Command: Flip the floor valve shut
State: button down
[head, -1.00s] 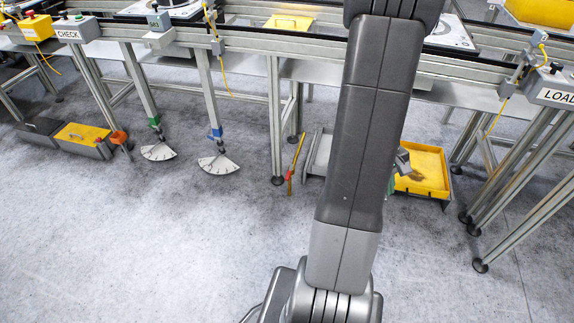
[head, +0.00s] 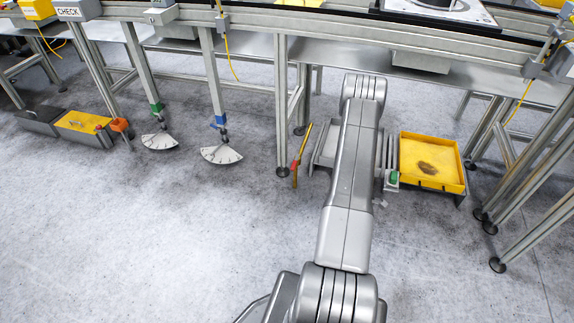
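A thin yellow pipe-like piece with a red part (head: 298,158) stands or leans by a table leg, left of my arm. It may be the floor valve, but it is too small to tell how its handle is set. A grey piece with a green part (head: 393,179) shows just right of my arm, beside the yellow tray; I cannot tell what it is. My arm reaches forward over the floor and covers the middle of the view.
A yellow tray (head: 435,139) with a dark patch lies at right. A grey tray (head: 324,150) is partly behind my arm. Table legs stand on both sides. Two white fan-shaped plates (head: 221,155) and a yellow-topped grey box (head: 86,124) are at left. The front floor is clear.

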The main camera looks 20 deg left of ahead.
aim_at(294, 163)
jog(key=i+j+u, duration=0.3)
jog(key=i+j, duration=0.25)
jog(key=j, duration=0.15)
jog(key=i+j+u, duration=0.3)
jog(key=i+j, duration=0.25)
jog(key=i, duration=0.1)
